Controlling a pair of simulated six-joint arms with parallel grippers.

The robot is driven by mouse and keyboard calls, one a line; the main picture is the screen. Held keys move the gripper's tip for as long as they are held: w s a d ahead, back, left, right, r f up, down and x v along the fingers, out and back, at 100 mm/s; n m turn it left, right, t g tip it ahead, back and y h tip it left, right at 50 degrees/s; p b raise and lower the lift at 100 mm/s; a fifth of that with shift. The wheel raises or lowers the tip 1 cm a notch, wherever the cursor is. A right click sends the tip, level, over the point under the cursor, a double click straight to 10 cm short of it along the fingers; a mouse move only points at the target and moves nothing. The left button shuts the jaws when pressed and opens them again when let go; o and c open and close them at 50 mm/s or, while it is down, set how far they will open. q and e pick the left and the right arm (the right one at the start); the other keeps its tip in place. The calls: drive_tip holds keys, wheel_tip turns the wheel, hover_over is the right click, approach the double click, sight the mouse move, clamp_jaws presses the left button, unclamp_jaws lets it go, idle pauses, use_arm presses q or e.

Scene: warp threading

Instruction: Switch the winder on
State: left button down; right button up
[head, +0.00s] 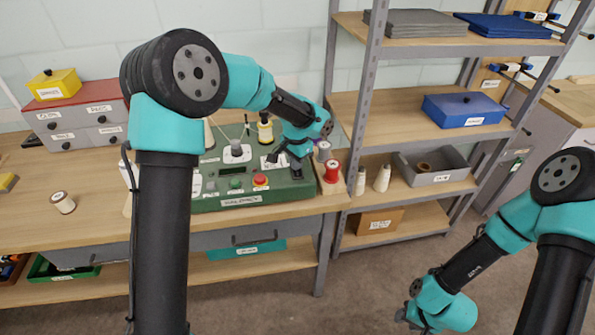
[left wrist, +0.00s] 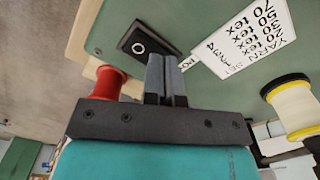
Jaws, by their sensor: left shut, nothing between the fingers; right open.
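The winder (head: 240,203) is a green box on the bench, with a green button (head: 235,184) and a red button (head: 261,180) at its front. My left gripper (head: 291,166) is over the winder's right end. In the left wrist view its fingers (left wrist: 165,78) are shut together and empty, beside a black rocker switch (left wrist: 140,46) marked with a white O. I cannot tell whether they touch it; part of the switch is hidden behind the fingers. My right gripper (head: 405,316) is low at the right, away from the winder, and its fingers are hard to make out.
A red spool (head: 331,172) stands just right of the winder; it also shows in the left wrist view (left wrist: 109,82). A yarn label (left wrist: 245,32) and a black-and-yellow spool (left wrist: 292,104) are near the left fingers. Metal shelving (head: 372,100) stands to the right.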

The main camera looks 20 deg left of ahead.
use_arm(q)
drive_tip(key=shift+r, duration=3.45)
